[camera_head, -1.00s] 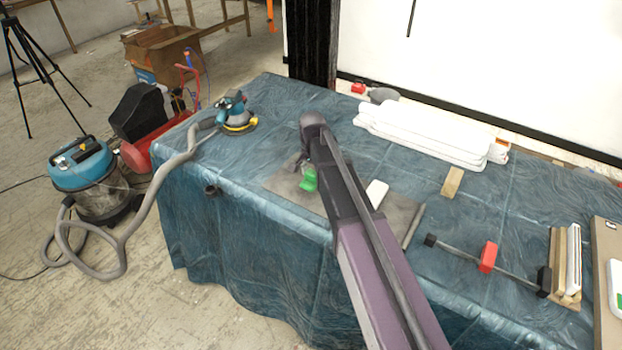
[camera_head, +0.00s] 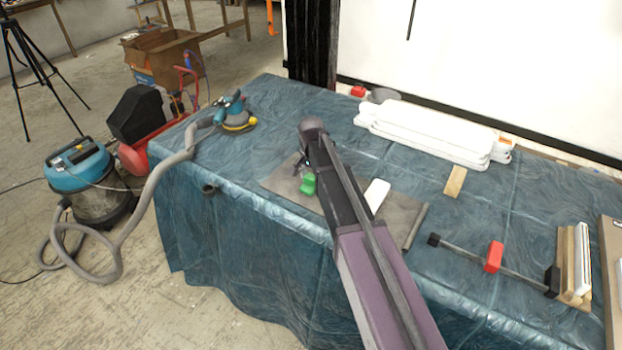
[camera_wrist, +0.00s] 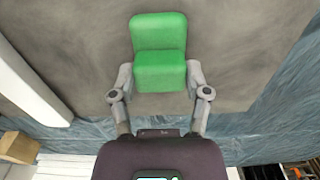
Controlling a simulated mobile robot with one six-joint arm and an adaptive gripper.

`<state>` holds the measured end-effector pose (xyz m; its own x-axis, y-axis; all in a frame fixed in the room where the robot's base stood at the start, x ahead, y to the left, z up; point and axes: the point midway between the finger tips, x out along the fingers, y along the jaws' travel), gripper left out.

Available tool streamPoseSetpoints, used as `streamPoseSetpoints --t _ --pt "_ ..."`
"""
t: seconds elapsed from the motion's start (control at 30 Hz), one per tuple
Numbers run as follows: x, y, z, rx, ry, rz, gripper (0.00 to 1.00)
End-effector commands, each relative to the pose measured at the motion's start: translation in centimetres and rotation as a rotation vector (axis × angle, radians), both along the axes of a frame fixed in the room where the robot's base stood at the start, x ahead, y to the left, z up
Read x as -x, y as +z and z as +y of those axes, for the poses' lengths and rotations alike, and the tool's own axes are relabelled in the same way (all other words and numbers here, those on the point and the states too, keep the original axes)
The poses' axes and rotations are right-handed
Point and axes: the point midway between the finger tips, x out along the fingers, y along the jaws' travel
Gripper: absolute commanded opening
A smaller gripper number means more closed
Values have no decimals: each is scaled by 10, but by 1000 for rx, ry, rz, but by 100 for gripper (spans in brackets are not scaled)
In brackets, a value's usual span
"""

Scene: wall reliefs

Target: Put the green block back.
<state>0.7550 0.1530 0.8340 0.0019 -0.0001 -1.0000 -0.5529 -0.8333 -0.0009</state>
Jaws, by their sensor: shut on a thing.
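The green block (camera_wrist: 160,55) is in the middle of the wrist view, between the two fingers of my gripper (camera_wrist: 160,80). It looks stepped, with two faces showing. My gripper is shut on its near part. In the head view the green block (camera_head: 308,185) shows just left of my arm, over the grey board (camera_head: 280,181) on the table. My arm hides most of the gripper there. I cannot tell whether the block touches the board.
A white block (camera_head: 377,194) lies on the board right of my arm; it also shows in the wrist view (camera_wrist: 28,75). A wooden block (camera_head: 455,181), a red-handled clamp (camera_head: 492,257) and stacked white pieces (camera_head: 425,131) lie further right. A sander (camera_head: 236,112) stands at the back left.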

Motion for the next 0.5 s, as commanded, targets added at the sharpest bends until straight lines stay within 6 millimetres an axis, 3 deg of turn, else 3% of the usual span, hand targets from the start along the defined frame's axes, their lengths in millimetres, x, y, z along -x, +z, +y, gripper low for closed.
streamPoseSetpoints --t 0.27,0.3,0.4,0.5 --pt "0 -4 0 0 0 0 24" --pt "0 -3 0 0 0 0 68" --pt "0 -3 0 0 0 0 96" --pt "0 -3 0 0 0 0 96"
